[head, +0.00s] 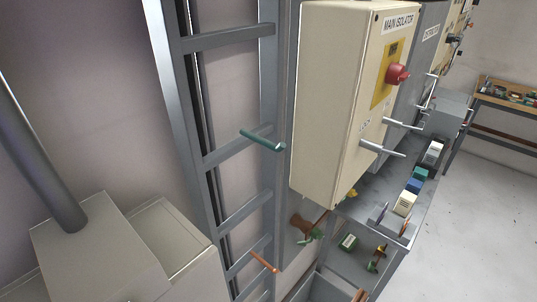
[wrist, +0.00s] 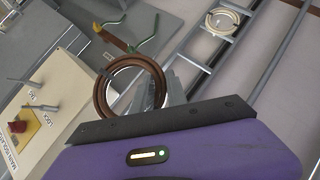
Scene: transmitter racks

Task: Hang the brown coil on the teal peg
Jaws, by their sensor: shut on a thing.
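The brown coil (wrist: 99,95) is a ring that shows in the wrist view, in front of the purple wrist housing. My gripper (wrist: 168,90) is shut on its right side. The grey fingers hide part of that side. The teal peg (head: 262,140) sticks out from a rung of the grey ladder rack in the head view, and nothing hangs on it. I cannot make out the peg in the wrist view. Neither my gripper nor the brown coil shows in the head view, so their distance from the peg cannot be told.
An orange peg (head: 264,262) sits lower on the ladder rack (head: 235,208). The cream main isolator box (head: 335,100), with a red knob and rods, stands right of the teal peg. A shelf (head: 410,225) with small parts lies below it. A pale coil (wrist: 222,21) shows by the rack.

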